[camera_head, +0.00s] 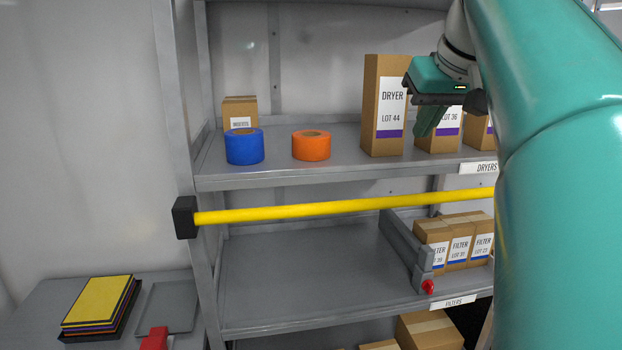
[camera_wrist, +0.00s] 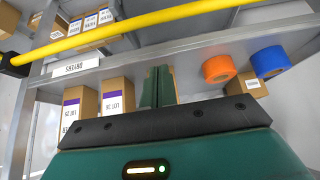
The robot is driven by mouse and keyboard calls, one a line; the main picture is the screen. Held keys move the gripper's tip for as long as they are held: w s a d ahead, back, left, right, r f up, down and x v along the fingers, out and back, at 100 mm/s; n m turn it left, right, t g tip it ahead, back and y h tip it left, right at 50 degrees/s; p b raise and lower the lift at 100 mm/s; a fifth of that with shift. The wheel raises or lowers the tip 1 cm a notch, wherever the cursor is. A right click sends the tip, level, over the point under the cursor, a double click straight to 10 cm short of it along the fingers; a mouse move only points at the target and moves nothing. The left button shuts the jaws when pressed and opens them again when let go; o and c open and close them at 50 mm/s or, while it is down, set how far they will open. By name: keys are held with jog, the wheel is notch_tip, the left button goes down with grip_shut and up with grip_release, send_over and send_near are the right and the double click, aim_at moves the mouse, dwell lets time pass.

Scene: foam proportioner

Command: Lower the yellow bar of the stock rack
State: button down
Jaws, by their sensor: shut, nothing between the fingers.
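The yellow bar (camera_head: 340,208) runs almost level across the front of the stock rack (camera_head: 208,250), just below the upper shelf's edge. Its left end meets a black block (camera_head: 185,217) on the left post; my arm hides its right end in the head view. In the wrist view, which looks upside down, the yellow bar (camera_wrist: 150,22) crosses the top of the picture, clear of the fingers. My gripper (camera_head: 428,122) is at upper-shelf height, above the bar, in front of the dryer boxes. In the wrist view the gripper's green fingers (camera_wrist: 158,86) are together and empty.
The upper shelf holds blue tape (camera_head: 244,146), orange tape (camera_head: 311,145) and dryer boxes (camera_head: 384,105). Filter boxes (camera_head: 459,243) stand on the lower shelf beside a grey divider with a red knob (camera_head: 429,287). A side table at left holds a yellow-topped stack (camera_head: 98,300).

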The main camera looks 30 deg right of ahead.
send_over(404, 200)
jog(key=f, duration=0.7)
jog(key=shift+w+d+f, duration=0.15)
jog(key=shift+w+f, duration=0.05)
jog(key=shift+f, duration=0.2)
jog(key=f, duration=0.3)
jog(key=shift+s+f, duration=0.15)
jog(key=shift+s, duration=0.1)
jog(key=shift+w+f, duration=0.1)
jog(key=shift+f, duration=0.3)
notch_tip(404, 200, down, 25)
jog(key=shift+s+a+f, duration=0.15)
jog(key=shift+s+a, duration=0.05)
jog(key=shift+a, duration=0.05)
